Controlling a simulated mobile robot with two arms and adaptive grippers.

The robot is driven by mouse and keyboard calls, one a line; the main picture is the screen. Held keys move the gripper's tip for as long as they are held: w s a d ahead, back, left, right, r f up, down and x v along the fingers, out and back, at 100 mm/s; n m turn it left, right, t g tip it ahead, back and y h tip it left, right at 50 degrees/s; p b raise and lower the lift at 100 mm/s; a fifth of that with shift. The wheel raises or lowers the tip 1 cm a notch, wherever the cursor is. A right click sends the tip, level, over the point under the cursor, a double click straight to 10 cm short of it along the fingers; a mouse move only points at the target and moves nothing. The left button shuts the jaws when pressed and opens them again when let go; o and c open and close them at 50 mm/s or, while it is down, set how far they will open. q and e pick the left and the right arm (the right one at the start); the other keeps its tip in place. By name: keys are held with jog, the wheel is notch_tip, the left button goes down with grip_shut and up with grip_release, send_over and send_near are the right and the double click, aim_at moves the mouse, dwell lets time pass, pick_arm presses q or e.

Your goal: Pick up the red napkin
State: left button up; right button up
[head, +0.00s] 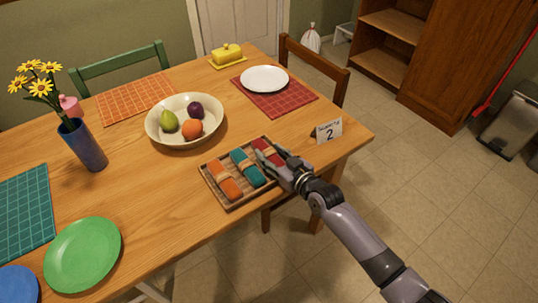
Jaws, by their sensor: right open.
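A wooden tray (233,207) near the table's front right edge holds three rolled napkins. The red napkin (264,149) lies at the tray's right end, partly hidden by my right gripper. A teal napkin (246,167) is in the middle and an orange napkin (224,179) is at the left. My right gripper (284,160) is open at the tray's right end, close beside the red napkin. I cannot tell whether it touches the napkin. My left gripper is not in view.
A cream bowl (159,132) with fruit stands behind the tray. A number 2 card (328,131) stands to the right, near the table edge. A white plate (265,79) on a red placemat (297,98) is farther back. Bare table lies left of the tray.

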aim_at(272, 155)
jog(key=shift+c, duration=0.4)
jog(key=c, duration=0.9)
jog(key=shift+o, duration=0.2)
jog(key=shift+r, duration=0.15)
notch_tip(272, 155, up, 20)
jog(key=p, duration=0.2)
jog(key=s+d+f+m+t+h, duration=0.3)
jog(key=s+d+m+h, duration=0.4)
jog(key=s+d, duration=0.9)
jog(key=d+h, duration=0.2)
jog(key=d, duration=0.1)
jog(key=shift+s+d+p, duration=0.15)
jog(key=shift+s+p, duration=0.05)
jog(key=shift+p, duration=0.1)
